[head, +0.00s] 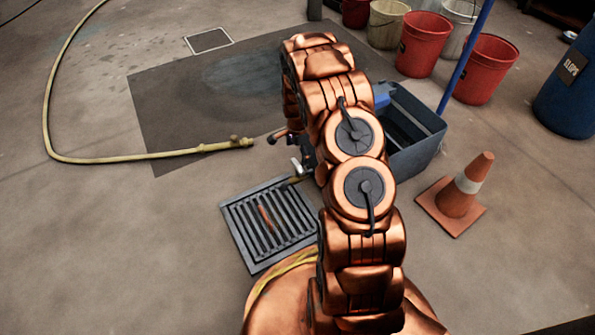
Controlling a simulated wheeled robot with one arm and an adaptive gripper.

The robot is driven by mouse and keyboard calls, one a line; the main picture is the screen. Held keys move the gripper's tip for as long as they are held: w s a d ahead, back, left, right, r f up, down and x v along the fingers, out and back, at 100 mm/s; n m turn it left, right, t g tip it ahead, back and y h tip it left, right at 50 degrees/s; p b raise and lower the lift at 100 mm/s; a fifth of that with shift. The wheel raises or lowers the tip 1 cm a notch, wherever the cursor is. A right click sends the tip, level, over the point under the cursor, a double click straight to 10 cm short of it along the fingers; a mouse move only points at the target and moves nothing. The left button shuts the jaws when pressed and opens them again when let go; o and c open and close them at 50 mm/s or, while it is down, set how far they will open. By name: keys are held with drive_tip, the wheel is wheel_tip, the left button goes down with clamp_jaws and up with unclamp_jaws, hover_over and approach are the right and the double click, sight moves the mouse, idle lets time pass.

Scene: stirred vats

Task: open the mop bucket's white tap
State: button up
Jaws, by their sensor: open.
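The mop bucket (425,152) is a grey-blue tub on the floor right of centre, partly hidden behind my copper arm. At its left side, a small pale lever, which looks like the white tap (296,165), shows beside my arm. A short brass-coloured spout sits just below it, above the floor grate. My gripper (287,139) is mostly hidden behind my arm. A dark finger part pokes out to the left, just above the pale lever. It looks open, and I see nothing held in it. I cannot tell whether it touches the tap.
A floor drain grate (240,228) lies below the spout, with a small orange object on it. A yellow hose (190,151) ends left of the gripper. An orange cone (458,192) stands right of the bucket. Several pails (423,45) and a blue drum (572,95) stand behind.

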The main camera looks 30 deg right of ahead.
sight(298, 165)
drive_tip(key=shift+f+b, duration=1.45)
drive_tip(key=shift+f, duration=2.5)
drive_tip(key=shift+c, duration=0.2)
drive_tip(key=c, duration=1)
drive_tip(key=shift+o, duration=0.2)
